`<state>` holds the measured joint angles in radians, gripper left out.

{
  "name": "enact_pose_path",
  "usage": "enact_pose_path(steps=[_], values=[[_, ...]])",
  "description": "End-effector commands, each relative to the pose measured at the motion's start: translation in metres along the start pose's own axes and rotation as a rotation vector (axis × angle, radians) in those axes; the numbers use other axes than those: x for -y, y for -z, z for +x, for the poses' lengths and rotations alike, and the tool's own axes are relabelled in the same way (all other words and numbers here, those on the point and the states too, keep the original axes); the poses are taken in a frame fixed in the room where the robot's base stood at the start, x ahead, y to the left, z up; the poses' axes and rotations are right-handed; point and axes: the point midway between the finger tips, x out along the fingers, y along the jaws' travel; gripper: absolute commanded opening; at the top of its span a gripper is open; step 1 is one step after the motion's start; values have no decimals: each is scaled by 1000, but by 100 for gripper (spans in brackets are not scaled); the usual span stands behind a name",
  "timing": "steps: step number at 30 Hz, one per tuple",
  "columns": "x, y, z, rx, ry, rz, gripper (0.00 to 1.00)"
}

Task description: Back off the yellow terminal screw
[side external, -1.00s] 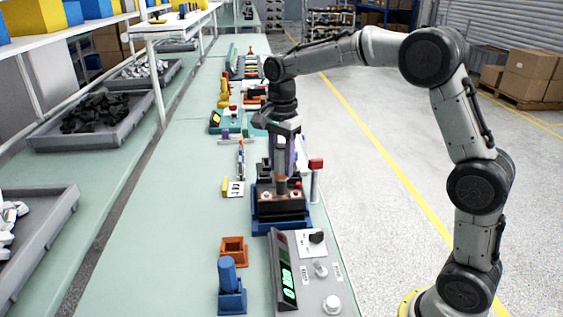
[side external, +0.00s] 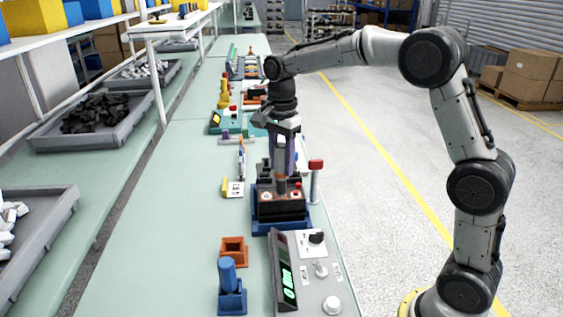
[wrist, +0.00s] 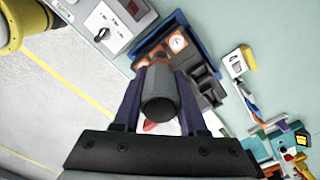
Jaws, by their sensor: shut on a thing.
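My gripper (side external: 284,150) points down over a black breaker (side external: 281,209) in a blue holder (side external: 262,228) on the bench. Its two purple fingers are shut on a grey, round-handled driver, which fills the wrist view centre (wrist: 160,100). The driver's brown lower part (side external: 281,182) reaches down to just above or onto the breaker top; I cannot tell if it touches. In the wrist view, the breaker (wrist: 205,80) shows orange-ringed terminals, one of them clear (wrist: 177,42). The yellow terminal screw cannot be made out; the driver may hide it.
A grey control panel (side external: 312,273) with a green display stands in front of the breaker. A red-topped post (side external: 315,180) stands close at its right. An orange block (side external: 234,251) and a blue stand (side external: 231,290) are front left.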

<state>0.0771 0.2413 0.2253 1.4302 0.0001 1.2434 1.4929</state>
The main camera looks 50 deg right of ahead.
Motion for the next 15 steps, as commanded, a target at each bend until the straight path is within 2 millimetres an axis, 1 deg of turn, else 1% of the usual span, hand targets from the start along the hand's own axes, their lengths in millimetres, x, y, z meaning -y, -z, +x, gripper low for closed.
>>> enact_pose_path(steps=[15], values=[[0, 0, -28, 0, 2, 0, 0]])
